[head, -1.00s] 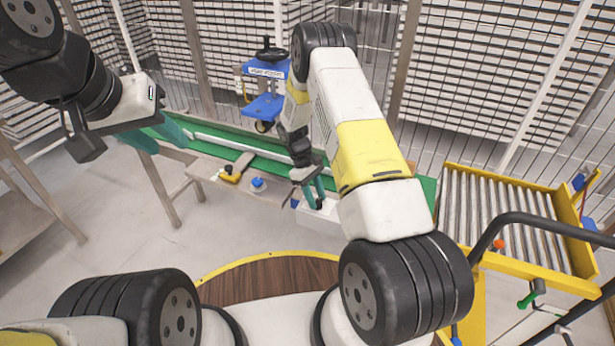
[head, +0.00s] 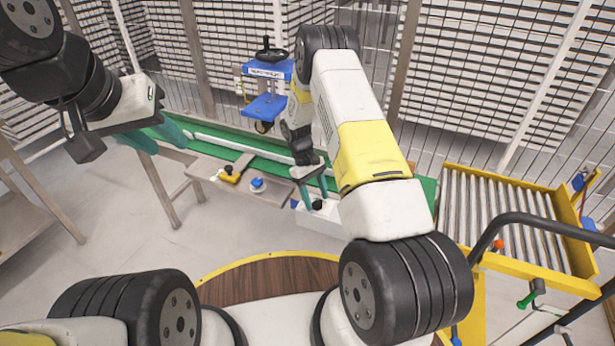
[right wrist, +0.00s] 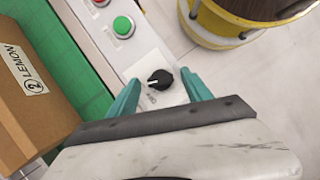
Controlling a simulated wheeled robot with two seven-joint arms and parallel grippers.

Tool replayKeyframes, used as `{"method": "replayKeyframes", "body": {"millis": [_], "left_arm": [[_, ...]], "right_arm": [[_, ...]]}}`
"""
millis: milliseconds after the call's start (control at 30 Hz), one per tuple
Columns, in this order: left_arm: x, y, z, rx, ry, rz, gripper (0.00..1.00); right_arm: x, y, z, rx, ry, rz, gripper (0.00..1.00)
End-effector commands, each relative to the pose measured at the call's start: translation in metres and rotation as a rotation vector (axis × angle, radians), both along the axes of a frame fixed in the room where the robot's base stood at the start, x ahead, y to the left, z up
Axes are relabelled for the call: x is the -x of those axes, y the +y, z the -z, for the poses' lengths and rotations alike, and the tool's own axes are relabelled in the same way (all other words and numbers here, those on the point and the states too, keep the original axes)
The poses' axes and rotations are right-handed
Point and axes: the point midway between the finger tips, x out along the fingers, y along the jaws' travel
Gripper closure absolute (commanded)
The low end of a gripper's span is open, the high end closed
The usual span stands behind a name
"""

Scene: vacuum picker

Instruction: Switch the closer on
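A black rotary knob (right wrist: 159,79) with a white pointer mark sits on a light control panel (right wrist: 135,60) in the right wrist view; the mark points left. My right gripper (right wrist: 160,92) is open, with one teal finger on each side of the knob; I see no contact. In the head view the knob (head: 317,204) is on a white box (head: 318,223), and my right gripper (head: 313,196) is over it. A blue machine (head: 268,90) with a black handwheel, possibly the closer, stands behind the belt. My left gripper (head: 170,147) is open and empty at the left.
A green button (right wrist: 123,26) is farther along the panel. A carton (right wrist: 30,85) labelled LEMON stands on the green belt (right wrist: 72,45). A yellow-handled tool (head: 230,174) and a blue button (head: 257,184) are left of the box. A roller conveyor (head: 505,215) stands at the right.

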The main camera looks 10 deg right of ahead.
Motion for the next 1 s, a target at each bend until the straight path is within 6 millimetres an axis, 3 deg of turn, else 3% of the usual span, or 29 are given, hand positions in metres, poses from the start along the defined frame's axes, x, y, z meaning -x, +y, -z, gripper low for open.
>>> {"method": "replayKeyframes", "body": {"millis": [333, 733, 1000], "left_arm": [[0.000, 0.000, 0.000, 0.000, 0.000, 0.000, 0.64], [0.000, 0.000, 0.000, 0.000, 0.000, 0.000, 0.64], [0.000, 0.000, 0.000, 0.000, 0.000, 0.000, 0.64]], "right_arm": [[-0.001, 0.001, -0.003, 0.000, 0.001, -0.002, 0.42], [-0.021, 0.013, -0.059, -0.001, -0.001, -0.001, 0.42], [-0.025, 0.016, -0.072, 0.001, 0.002, -0.001, 0.42]]}}
